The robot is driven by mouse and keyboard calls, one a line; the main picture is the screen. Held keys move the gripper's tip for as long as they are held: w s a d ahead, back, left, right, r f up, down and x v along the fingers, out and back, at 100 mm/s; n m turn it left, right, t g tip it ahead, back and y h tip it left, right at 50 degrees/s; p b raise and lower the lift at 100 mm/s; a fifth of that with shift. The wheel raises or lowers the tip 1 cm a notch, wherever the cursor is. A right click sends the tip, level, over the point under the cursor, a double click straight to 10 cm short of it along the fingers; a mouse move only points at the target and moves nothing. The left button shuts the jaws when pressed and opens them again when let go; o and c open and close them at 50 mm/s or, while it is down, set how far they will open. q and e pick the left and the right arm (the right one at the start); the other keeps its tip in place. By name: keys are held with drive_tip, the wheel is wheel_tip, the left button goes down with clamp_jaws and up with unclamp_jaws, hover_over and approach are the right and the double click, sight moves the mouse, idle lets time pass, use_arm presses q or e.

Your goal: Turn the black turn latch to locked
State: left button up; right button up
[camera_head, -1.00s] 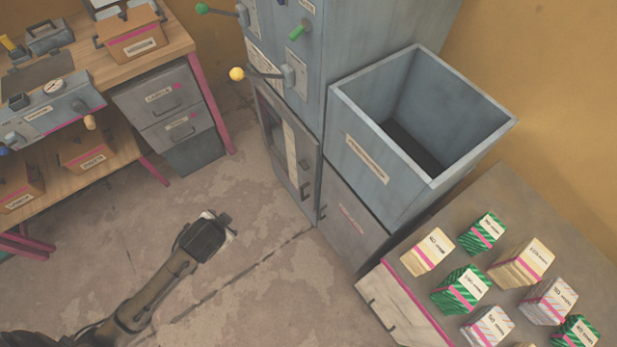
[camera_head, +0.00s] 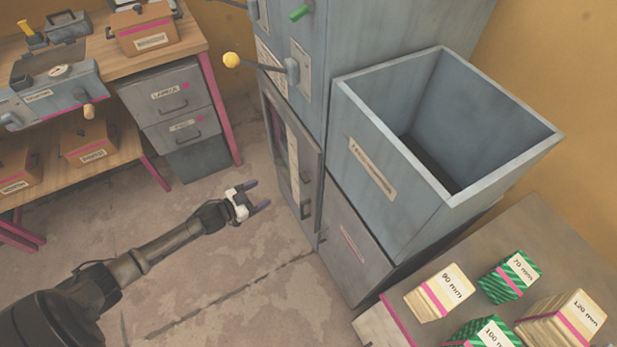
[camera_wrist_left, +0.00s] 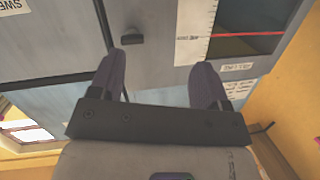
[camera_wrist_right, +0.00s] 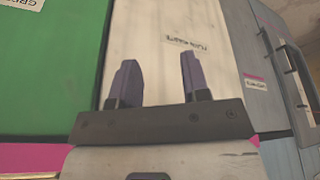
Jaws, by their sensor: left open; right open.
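A small black latch (camera_wrist_left: 132,38) shows on the grey cabinet door in the left wrist view, just beyond the tip of my left finger. Its locked or unlocked position cannot be told. In the head view the cabinet door (camera_head: 285,150) has small dark fittings near its right edge, too small to tell apart surely. My left gripper (camera_head: 259,195) is open and empty, in front of and apart from the door. It also shows in the left wrist view (camera_wrist_left: 158,65). My right gripper (camera_wrist_right: 156,75) is open and empty before a pale labelled panel; it is out of the head view.
An open grey bin (camera_head: 375,130) stands right of the door. Labelled blocks (camera_head: 440,292) sit on a counter at the lower right. A yellow-knobbed lever (camera_head: 231,60) sticks out above the door. A workbench (camera_head: 125,75) stands at left. The floor between is clear.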

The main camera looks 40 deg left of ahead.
sight(301, 178)
use_arm(q)
drive_tip(key=w+d+r+h+b, duration=0.1)
drive_tip(key=w+d, duration=0.1)
drive_tip(key=w, duration=0.2)
drive_tip(key=w+d+h+b, duration=0.1)
drive_tip(key=w+d, duration=0.2)
drive_tip(key=w, duration=0.1)
drive_tip(key=w+d+r+h+b, duration=0.1)
drive_tip(key=w+d+b, duration=0.1)
drive_tip(key=w+d, duration=0.1)
drive_tip(key=shift+w+d+r+t, duration=0.1)
drive_tip(key=shift+w+r+t, duration=0.2)
drive_tip(key=shift+w+r, duration=0.1)
drive_tip(key=shift+f, duration=0.1)
drive_tip(key=shift+c, duration=0.5)
drive_tip(key=c, duration=0.8)
